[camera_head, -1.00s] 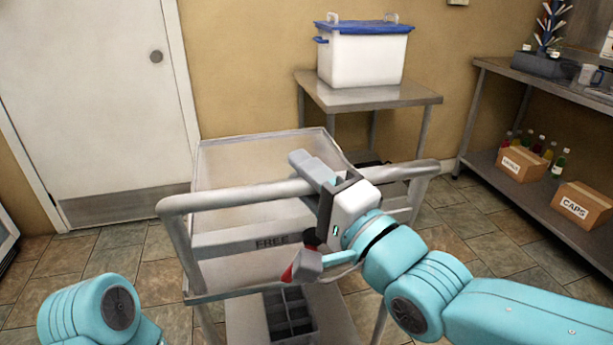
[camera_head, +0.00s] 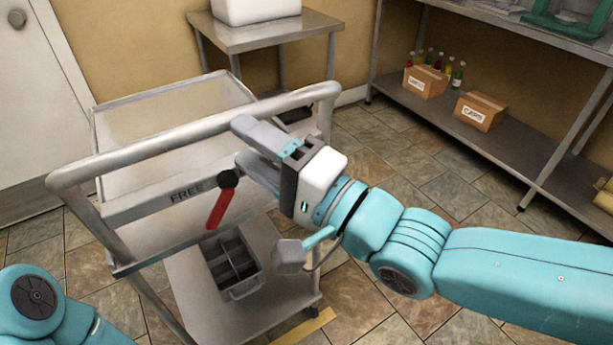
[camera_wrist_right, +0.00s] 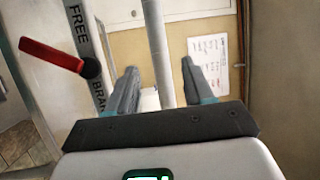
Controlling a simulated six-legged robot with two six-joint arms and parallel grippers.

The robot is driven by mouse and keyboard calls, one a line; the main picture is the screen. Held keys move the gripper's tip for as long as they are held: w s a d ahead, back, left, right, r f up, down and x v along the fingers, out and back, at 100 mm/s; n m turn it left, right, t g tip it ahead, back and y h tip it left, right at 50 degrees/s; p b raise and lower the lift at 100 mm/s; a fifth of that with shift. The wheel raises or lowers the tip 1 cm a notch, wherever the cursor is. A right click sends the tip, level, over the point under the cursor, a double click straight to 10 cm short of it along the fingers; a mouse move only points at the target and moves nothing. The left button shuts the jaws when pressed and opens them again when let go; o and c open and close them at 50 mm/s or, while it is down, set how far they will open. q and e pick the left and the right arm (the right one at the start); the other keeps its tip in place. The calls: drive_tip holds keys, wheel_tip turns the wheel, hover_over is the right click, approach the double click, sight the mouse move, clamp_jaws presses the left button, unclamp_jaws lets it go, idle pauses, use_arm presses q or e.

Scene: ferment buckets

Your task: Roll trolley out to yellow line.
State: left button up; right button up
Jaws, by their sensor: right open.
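The grey metal trolley (camera_head: 150,160) stands at left centre, with a raised push bar (camera_head: 160,147) along its near side. A red lever (camera_head: 221,205) on a black pivot hangs down beside the word FREE on its front strip. The wrist view shows the lever (camera_wrist_right: 50,55) and a partly hidden second label. My right gripper (camera_head: 246,146) is open and empty at the bar's right part. In the wrist view the bar (camera_wrist_right: 157,50) appears between its fingers; contact is unclear. A yellow line (camera_head: 306,328) shows on the floor at the bottom. My left gripper is out of view.
A grey divided bin (camera_head: 233,263) sits on the trolley's lower shelf. A steel table (camera_head: 265,33) bearing a white tub (camera_head: 255,8) stands behind. A shelf unit (camera_head: 500,135) with boxes and bottles lines the right. Tiled floor lies open between trolley and shelves.

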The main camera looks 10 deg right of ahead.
drive_tip(key=v, duration=0.8)
